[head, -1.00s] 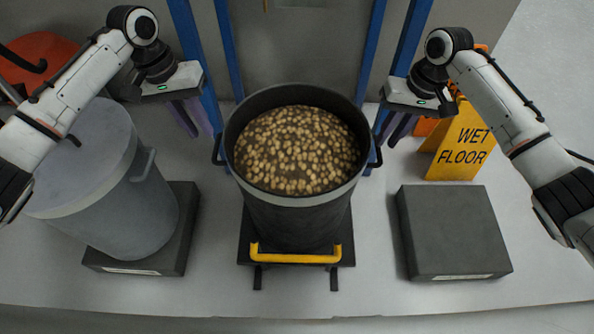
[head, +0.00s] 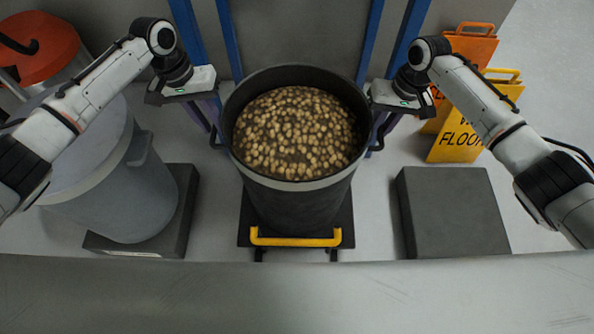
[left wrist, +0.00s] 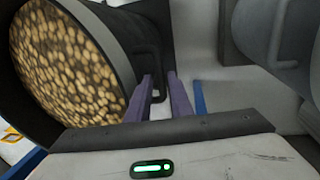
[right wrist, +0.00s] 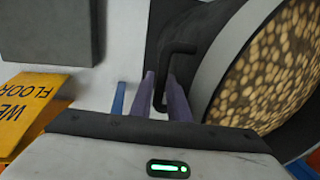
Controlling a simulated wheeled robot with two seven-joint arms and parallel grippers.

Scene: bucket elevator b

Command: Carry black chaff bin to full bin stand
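The black chaff bin (head: 300,205), full of pale brown lumps, stands upright on a dark base with a yellow bar in the middle of the head view. My left gripper (head: 210,122) is beside its left handle (head: 215,137). My right gripper (head: 385,125) is at the right handle (head: 378,140). In the right wrist view its fingers (right wrist: 163,95) are apart, with the handle bar (right wrist: 163,75) between them. An empty dark block-shaped stand (head: 453,213) is on the right.
A lidded grey bin (head: 115,195) stands on a dark block (head: 181,215) at the left. Orange and yellow wet-floor signs (head: 460,130) stand behind the right stand. Blue posts (head: 230,40) rise behind the black bin. A grey surface (head: 300,295) crosses the front.

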